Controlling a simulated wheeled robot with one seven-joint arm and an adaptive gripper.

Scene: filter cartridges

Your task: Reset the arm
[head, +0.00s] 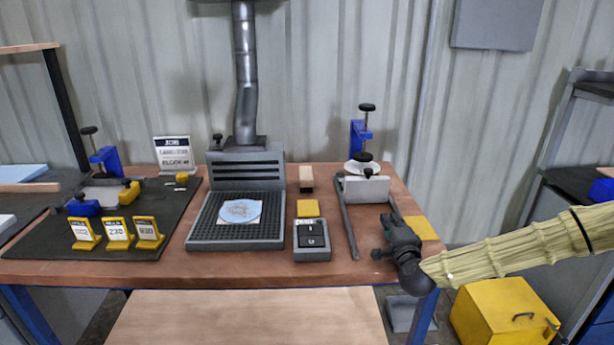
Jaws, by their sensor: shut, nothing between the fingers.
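My arm comes in from the right in a pale ribbed sleeve. At its end my dark gripper (393,222) is over the right front part of the brown workbench (350,273), beside a yellow block or pad (421,228). The gripper is shut and nothing shows in it. Its fingertips are small and dark here, and I cannot tell whether they touch the bench.
A grey extraction unit (247,170) with a grated tray stands mid-bench. Yellow number signs (118,234) stand on a dark mat. A yellow cabinet (500,312) is below right.

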